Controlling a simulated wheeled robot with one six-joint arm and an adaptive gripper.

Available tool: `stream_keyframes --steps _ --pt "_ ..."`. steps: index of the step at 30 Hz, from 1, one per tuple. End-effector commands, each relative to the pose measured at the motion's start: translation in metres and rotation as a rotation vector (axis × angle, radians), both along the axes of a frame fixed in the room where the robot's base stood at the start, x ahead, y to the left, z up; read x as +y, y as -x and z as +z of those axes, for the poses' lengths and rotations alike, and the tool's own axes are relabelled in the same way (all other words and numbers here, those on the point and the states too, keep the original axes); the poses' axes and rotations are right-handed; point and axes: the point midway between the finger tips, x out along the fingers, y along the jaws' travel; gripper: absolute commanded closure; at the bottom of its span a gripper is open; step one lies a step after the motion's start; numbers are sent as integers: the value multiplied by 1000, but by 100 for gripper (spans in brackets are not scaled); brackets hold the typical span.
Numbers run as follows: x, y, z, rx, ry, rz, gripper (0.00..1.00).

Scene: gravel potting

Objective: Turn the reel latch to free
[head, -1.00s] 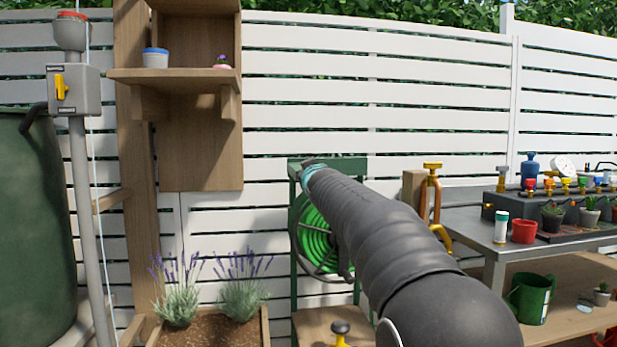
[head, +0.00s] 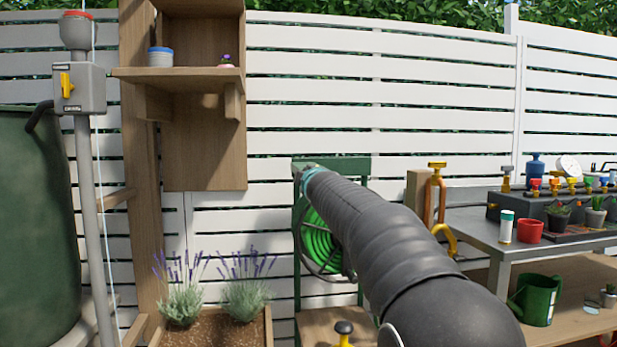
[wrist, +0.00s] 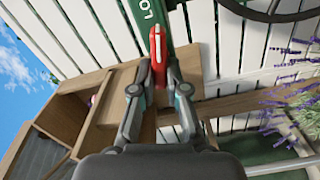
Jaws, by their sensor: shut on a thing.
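The reel latch (wrist: 157,45) is a red lever with a pale stripe, seen in the wrist view in front of the green reel frame (wrist: 148,14). White letters, partly cut off, show on that frame. My gripper (wrist: 158,72) is shut on the latch, one finger on each side of its lower part. In the head view my arm hides the latch and gripper. The green hose reel (head: 322,240) hangs on its green stand (head: 299,275), partly behind my arm.
A wooden shelf (head: 180,75) stands left of the reel, above a lavender planter (head: 215,325). A metal-topped bench (head: 475,228) with pots and bottles stands right. A yellow-based black knob (head: 344,328) is below the reel. A white slatted fence (head: 420,100) closes the back.

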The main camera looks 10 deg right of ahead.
Motion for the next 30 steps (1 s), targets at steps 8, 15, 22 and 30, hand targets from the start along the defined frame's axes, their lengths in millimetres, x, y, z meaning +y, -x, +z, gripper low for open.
stream_keyframes --steps 8,15,22,30 --pt "1 0 -3 0 172 1 100" --pt "1 0 -4 0 249 1 100" --pt "1 0 -4 0 270 1 100" --pt "1 0 -5 1 270 1 100"
